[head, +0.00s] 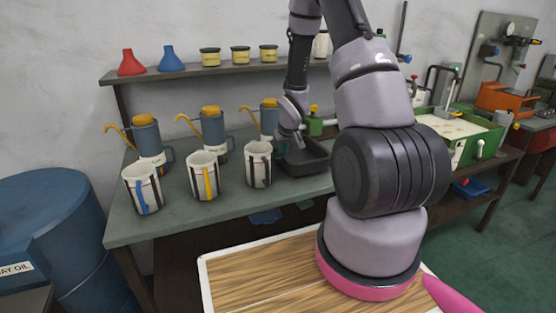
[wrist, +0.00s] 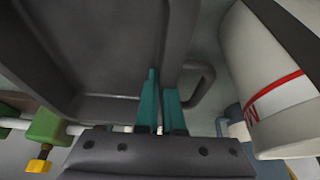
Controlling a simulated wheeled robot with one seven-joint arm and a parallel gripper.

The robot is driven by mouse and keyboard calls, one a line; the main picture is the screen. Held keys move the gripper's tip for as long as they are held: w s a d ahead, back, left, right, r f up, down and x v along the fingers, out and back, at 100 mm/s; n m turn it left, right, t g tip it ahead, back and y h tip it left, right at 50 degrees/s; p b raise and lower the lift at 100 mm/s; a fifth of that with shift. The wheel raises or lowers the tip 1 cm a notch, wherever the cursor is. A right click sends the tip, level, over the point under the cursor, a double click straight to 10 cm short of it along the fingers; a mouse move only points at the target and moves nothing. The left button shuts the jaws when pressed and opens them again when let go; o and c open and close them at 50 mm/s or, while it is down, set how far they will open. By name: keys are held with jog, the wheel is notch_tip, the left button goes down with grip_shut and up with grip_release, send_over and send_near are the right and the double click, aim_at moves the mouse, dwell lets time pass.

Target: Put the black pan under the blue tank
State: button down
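The black pan (head: 306,160) is a dark, shallow, rectangular tray on the green-topped bench, just right of the third white mug. In the wrist view the pan (wrist: 110,60) fills the upper left, with its side wall between my fingers. My gripper (head: 290,140) points down at the pan's left edge. Its two teal fingers (wrist: 161,108) are close together, one on each side of the wall, and look shut on it. A large blue tank (head: 55,235), a drum with a label ending "AY OIL", stands at the far left. Its lower part is partly out of frame.
White striped mugs (head: 203,176) and blue-grey jugs with yellow lids (head: 213,135) crowd the bench (head: 240,202) left of the pan. A white cylinder (wrist: 270,80) is close on the right in the wrist view. A shelf (head: 220,69) with funnels and jars is behind.

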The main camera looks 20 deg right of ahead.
jog(key=shift+a+f, duration=0.65)
jog(key=shift+f, duration=0.05)
jog(key=shift+f, duration=0.1)
jog(key=c, duration=1)
grip_release()
jog(key=shift+c, duration=0.2)
